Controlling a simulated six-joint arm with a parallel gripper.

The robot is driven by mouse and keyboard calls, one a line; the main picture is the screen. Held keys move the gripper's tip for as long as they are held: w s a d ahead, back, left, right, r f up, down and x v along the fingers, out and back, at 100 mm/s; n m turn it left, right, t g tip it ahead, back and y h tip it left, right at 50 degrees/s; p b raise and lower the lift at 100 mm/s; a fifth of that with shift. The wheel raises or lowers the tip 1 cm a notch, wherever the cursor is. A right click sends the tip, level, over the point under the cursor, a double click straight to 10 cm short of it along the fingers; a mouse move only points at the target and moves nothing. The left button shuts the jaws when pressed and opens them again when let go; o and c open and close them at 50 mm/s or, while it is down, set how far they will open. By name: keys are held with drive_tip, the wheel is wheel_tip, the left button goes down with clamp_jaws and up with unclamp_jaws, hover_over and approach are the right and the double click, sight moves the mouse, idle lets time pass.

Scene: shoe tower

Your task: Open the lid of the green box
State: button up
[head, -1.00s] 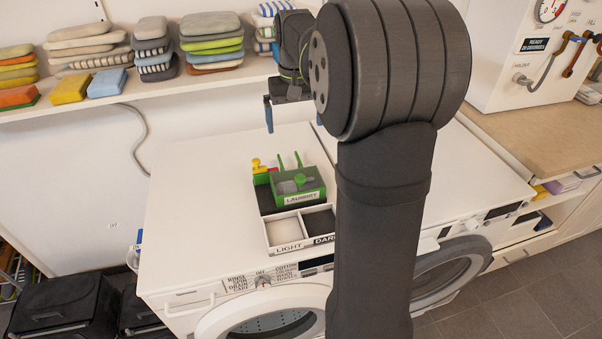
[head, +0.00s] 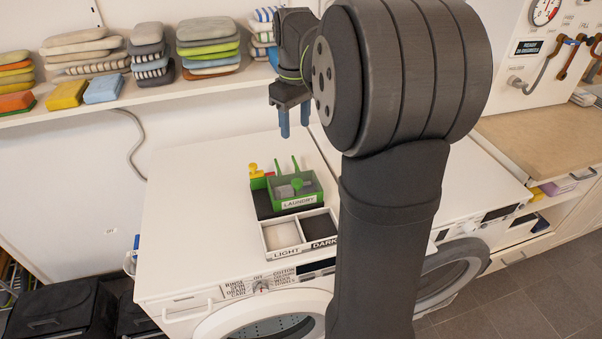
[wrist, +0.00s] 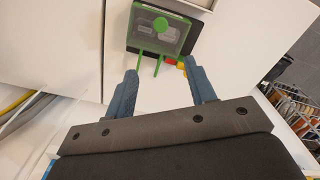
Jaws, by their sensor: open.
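The green box (head: 299,201), labelled LAUNDRY, stands on the white machine top. Its lid has a green frame, a see-through panel and a green round knob (wrist: 160,26), and it looks shut in the wrist view. Two green prongs stick out at the box's back edge. My gripper (head: 294,128) is open and empty, fingers pointing down, above and behind the box and apart from it. In the wrist view the spread blue fingers of my gripper (wrist: 163,78) lie below the box, with the prongs pointing toward the gap between them.
A tray (head: 288,254) labelled LIGHT and DARK sits in front of the box. Yellow and red parts (head: 256,171) stand beside its back left. A wall shelf (head: 150,90) with folded cloths is behind. The machine top (head: 190,200) left of the box is clear.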

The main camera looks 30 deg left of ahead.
sight(297, 181)
drive_tip(key=f+n, duration=0.1)
drive_tip(key=f, duration=1)
drive_tip(key=f+n, duration=0.1)
drive_tip(key=f, duration=0.5)
drive_tip(key=shift+s+d+n, duration=0.25)
drive_tip(key=shift+d+n, duration=0.05)
drive_tip(key=shift+d, duration=0.05)
